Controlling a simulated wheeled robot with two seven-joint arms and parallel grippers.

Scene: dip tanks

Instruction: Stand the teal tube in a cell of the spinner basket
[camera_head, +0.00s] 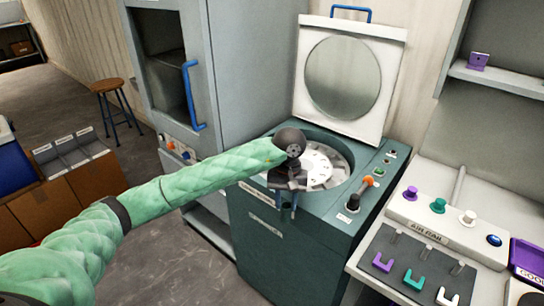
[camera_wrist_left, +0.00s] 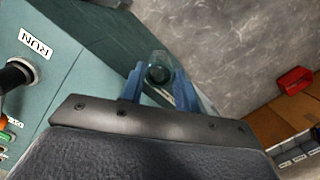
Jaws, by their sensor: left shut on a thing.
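My left gripper (camera_head: 287,201) is at the front edge of the spinner cabinet, with its blue fingers pointing down. In the left wrist view the gripper (camera_wrist_left: 160,92) is shut on the teal tube (camera_wrist_left: 160,71), which I see end-on as a glassy round shape with a dark middle. In the head view I cannot make out the tube. The spinner basket (camera_head: 327,165) is a pale ring of cells in the round tub, behind and right of the gripper. My left wrist hides its left part. My right gripper does not show.
The spinner's lid (camera_head: 347,78) stands open behind the tub. A bench with an air rail (camera_head: 440,222) and coloured pegs is at the right. A tall grey cabinet (camera_head: 172,70) stands at the left.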

